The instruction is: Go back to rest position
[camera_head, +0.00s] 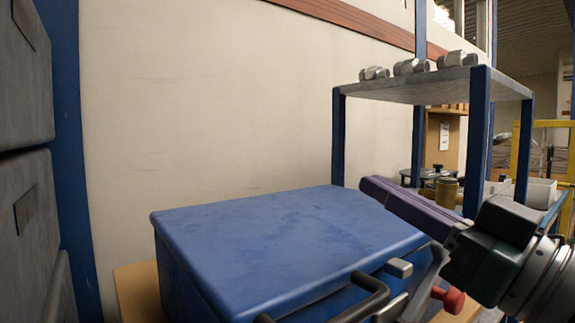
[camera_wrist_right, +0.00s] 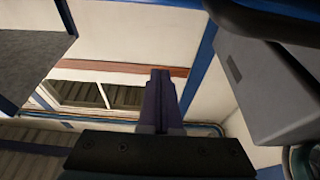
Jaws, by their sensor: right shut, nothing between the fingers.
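My right gripper (camera_head: 378,189) comes in from the right in the head view. Its long purple fingers are together and point left, over the right side of a closed blue box (camera_head: 285,238). No object shows between them. In the right wrist view the purple fingers (camera_wrist_right: 160,78) are also together, with only wall and window frames beyond. My left gripper is not in view.
The blue box has a dark handle (camera_head: 372,291) in front. A shelf rack (camera_head: 425,86) with metal fittings stands behind right. Grey drawers (camera_head: 22,165) stand at the left edge. A red knob (camera_head: 450,298) shows below my right wrist.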

